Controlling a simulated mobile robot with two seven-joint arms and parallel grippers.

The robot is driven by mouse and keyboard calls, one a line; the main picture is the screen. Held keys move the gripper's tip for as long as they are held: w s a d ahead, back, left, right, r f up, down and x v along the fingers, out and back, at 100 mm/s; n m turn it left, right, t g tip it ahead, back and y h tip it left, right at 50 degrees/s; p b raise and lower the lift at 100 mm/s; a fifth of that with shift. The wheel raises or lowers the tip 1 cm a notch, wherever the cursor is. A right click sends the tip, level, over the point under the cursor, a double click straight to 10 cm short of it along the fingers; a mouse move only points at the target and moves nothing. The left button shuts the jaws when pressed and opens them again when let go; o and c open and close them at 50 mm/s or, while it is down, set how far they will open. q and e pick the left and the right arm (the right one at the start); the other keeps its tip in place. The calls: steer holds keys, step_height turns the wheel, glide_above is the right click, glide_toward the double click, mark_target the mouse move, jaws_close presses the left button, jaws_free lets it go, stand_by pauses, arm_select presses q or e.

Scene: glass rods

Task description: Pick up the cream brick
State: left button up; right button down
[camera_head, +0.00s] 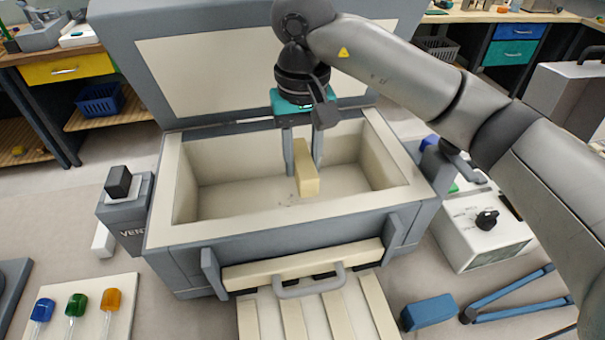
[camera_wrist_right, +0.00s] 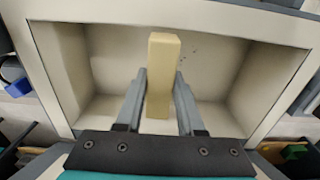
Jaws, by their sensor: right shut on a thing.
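The cream brick (camera_head: 306,172) is a long pale-yellow block inside the open grey kiln-like box (camera_head: 160,220) with cream lining. My right gripper (camera_head: 304,172) reaches down into the box with its two grey fingers on either side of the brick, shut on it. In the right wrist view the brick (camera_wrist_right: 163,75) stands between the fingertips (camera_wrist_right: 160,75) and extends past them. I cannot tell whether the brick touches the box floor. My left gripper is not in view.
The box's lid (camera_head: 250,75) stands open behind. A handled cream front panel (camera_head: 310,285) is at the front. A blue block (camera_head: 429,312) and blue tongs (camera_head: 510,300) lie front right. A white control box (camera_head: 485,230) stands right. Colored glass rods (camera_head: 76,305) lie front left.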

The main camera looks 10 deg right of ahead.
mark_target(303, 158)
steer(key=shift+r, duration=0.7)
steer(key=shift+r, duration=0.1)
steer(key=shift+r+p, duration=0.9)
steer(key=shift+r, duration=0.55)
steer(key=shift+s+f, duration=0.1)
steer(key=s+b, duration=0.1)
steer(key=s, duration=1.5)
